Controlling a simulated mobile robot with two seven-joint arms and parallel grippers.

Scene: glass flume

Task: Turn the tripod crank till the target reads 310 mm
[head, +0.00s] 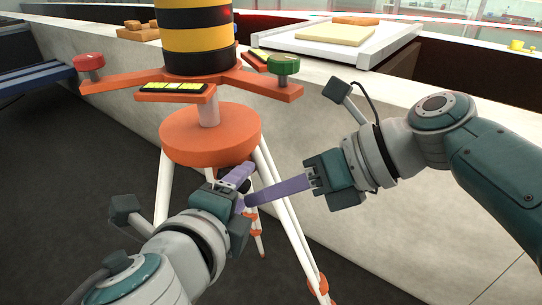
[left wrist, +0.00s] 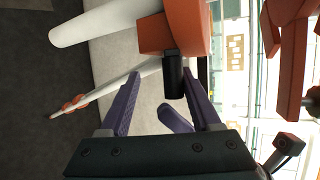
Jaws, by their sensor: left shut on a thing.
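An orange tripod (head: 210,140) with white legs stands at centre, carrying a black-and-yellow striped cylinder (head: 195,38). My left gripper (head: 241,188) is below its round orange body, shut on a small black crank handle (head: 246,185). In the left wrist view the black handle (left wrist: 172,75) shows between the purple fingers, under an orange part. My right gripper (head: 250,199) comes in from the right, its purple finger pointing at the left gripper's fingertips; its other finger is hidden. Yellow-lit panels sit on the tripod arms; the front panel (head: 172,88) is too small to read.
A red knob (head: 89,63) and a green knob (head: 283,64) top the tripod arms. A pale concrete wall (head: 420,120) runs behind, bearing a white tray (head: 345,43) with a cream slab. Dark floor (head: 60,160) is clear at left.

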